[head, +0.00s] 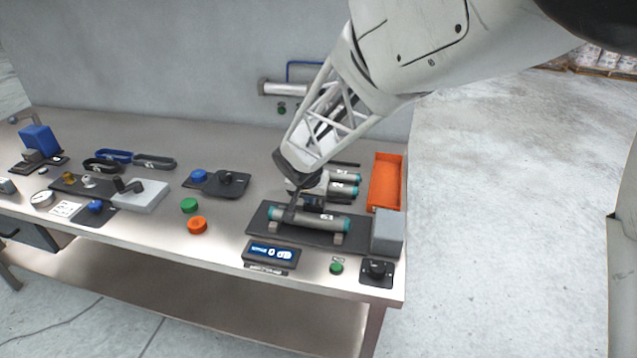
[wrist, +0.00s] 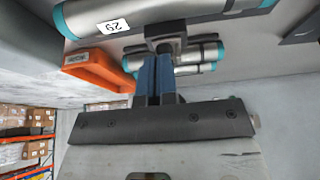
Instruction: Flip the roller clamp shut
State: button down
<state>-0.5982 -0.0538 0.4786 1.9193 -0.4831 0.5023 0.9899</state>
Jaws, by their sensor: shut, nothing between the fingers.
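A grey roller with teal ends (head: 330,222) lies across small supports on a dark base plate (head: 265,235). My gripper (head: 291,215) points down at the roller, beside the clamp. In the wrist view my two blue-grey fingers (wrist: 157,62) are together and empty, their tips close to the clamp part. Whether they touch it is unclear. My fingers and wrist hide some of the clamp.
More teal-ended rollers (head: 345,184) lie behind. An orange tray (head: 386,180) and a grey block (head: 387,232) stand to the right. A display box (head: 271,254), green button (head: 336,268) and black knob (head: 377,269) are in front. Other devices fill the bench's left.

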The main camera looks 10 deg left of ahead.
aim_at(311, 214)
jog(key=shift+s+f+t, duration=0.2)
jog(key=shift+t, duration=0.1)
jog(key=shift+s+f, duration=0.2)
jog(key=shift+f, duration=0.1)
jog(key=shift+s+f, duration=0.25)
jog(key=shift+f, duration=0.3)
jog(key=shift+s+f, duration=0.2)
jog(key=shift+f, duration=0.3)
jog(key=shift+s, duration=0.1)
jog(key=s+r, duration=0.7)
dwell(0.6)
jog(key=shift+d, duration=0.1)
